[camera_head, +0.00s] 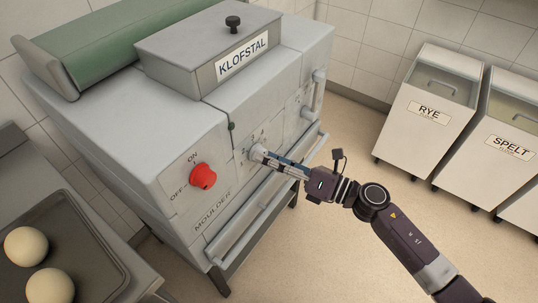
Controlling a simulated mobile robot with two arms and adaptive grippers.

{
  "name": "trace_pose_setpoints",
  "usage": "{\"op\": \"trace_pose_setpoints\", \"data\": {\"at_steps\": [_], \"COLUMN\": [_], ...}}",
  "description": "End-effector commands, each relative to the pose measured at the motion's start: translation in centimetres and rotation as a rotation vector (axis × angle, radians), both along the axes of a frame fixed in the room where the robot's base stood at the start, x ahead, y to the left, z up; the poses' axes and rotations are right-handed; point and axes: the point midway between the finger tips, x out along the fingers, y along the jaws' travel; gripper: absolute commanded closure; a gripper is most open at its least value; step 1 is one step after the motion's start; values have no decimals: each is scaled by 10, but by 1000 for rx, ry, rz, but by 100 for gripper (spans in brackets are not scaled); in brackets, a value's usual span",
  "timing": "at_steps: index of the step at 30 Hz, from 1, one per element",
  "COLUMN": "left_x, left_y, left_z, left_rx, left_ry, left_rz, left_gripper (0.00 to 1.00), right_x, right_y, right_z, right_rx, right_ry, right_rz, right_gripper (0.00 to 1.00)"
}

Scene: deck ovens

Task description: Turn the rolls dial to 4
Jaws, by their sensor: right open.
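The moulder (165,140) is a grey machine with a red on/off knob (203,176) on its front. A pale grey dial (253,154) sits right of the red knob, with small marks around it too fine to read. I cannot read a rolls label or the dial's setting. My right gripper (261,154) is open, its fingertips at this dial and covering part of it. I cannot tell whether they touch it. A second grey control (307,111) is farther right on the front. My left gripper is not in view.
A tray (100,262) with dough balls (26,246) is at lower left. RYE (424,115) and SPELT (507,145) bins stand at right. Open floor lies between.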

Motion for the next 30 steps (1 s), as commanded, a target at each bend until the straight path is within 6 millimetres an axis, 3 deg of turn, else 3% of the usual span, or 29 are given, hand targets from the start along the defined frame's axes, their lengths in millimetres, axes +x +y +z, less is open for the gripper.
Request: {"op": "trace_pose_setpoints", "data": {"at_steps": [8,19,30], "left_x": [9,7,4], "left_y": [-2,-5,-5], "left_z": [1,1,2], "left_rx": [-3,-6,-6], "left_ry": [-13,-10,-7], "left_rz": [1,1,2], "left_gripper": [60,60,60], "right_x": [1,1,1], "right_y": [2,1,1], "right_z": [-1,-1,-1], "right_rx": [0,0,36], "right_ry": [1,1,53], "right_rz": [-1,-1,-1], "right_gripper": [53,94,95]}}
